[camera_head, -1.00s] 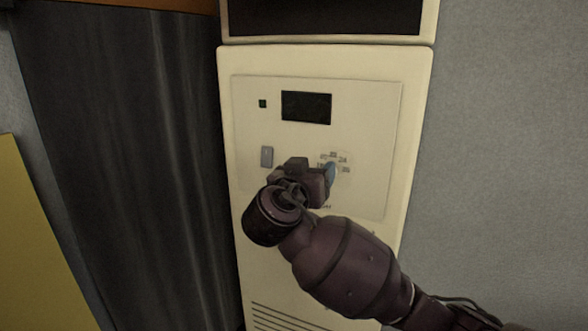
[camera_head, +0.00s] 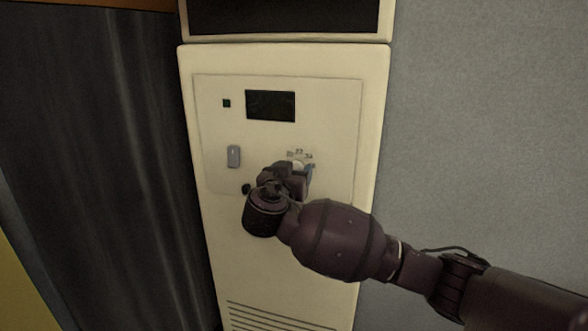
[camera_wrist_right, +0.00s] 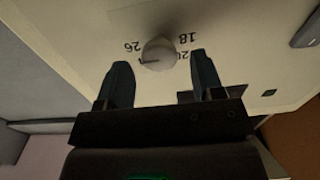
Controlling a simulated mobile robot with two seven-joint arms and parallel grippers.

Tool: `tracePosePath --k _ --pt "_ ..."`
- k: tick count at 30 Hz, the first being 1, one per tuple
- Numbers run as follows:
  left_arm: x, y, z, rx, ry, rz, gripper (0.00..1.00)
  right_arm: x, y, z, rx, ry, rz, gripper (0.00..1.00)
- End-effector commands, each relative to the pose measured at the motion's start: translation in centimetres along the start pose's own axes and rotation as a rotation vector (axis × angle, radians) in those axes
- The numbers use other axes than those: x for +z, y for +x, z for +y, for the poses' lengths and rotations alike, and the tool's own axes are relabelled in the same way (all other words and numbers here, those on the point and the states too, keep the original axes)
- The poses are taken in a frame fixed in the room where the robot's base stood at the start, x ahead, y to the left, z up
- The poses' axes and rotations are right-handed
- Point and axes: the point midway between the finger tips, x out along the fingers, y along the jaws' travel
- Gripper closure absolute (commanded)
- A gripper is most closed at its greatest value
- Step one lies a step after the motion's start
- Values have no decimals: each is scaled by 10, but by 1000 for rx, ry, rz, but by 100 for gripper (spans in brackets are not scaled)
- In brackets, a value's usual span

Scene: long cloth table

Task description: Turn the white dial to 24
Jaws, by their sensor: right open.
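The white dial (camera_wrist_right: 158,55) is round and sits on the cream panel, with the printed numbers 26, 18 and 20 around it in the right wrist view. A short dark mark shows on its face, toward the 26 side. My right gripper (camera_wrist_right: 161,68) is open, with one dark finger on each side of the dial and visible gaps between. In the head view my right gripper (camera_head: 298,172) is in front of the panel and covers most of the dial (camera_head: 298,164). Whether the fingers reach past the dial's face I cannot tell. My left gripper is not in view.
A grey wall (camera_head: 480,120) stands to the right, a dark surface (camera_head: 90,150) to the left.

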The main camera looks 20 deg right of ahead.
Motion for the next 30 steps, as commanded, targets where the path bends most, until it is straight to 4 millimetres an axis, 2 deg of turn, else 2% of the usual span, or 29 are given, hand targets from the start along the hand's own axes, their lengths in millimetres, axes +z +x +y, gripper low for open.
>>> tracePosePath --k 6,14,23,24,30 --pt "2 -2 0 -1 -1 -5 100 0 12 0 0 0 1 39" --pt "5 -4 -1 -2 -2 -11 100 0 12 0 0 0 0 39" --pt "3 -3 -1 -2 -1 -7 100 0 12 0 0 0 0 83" --pt "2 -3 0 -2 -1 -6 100 0 12 0 0 0 0 86" --pt "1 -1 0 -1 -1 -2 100 0 12 0 0 -9 -2 86"
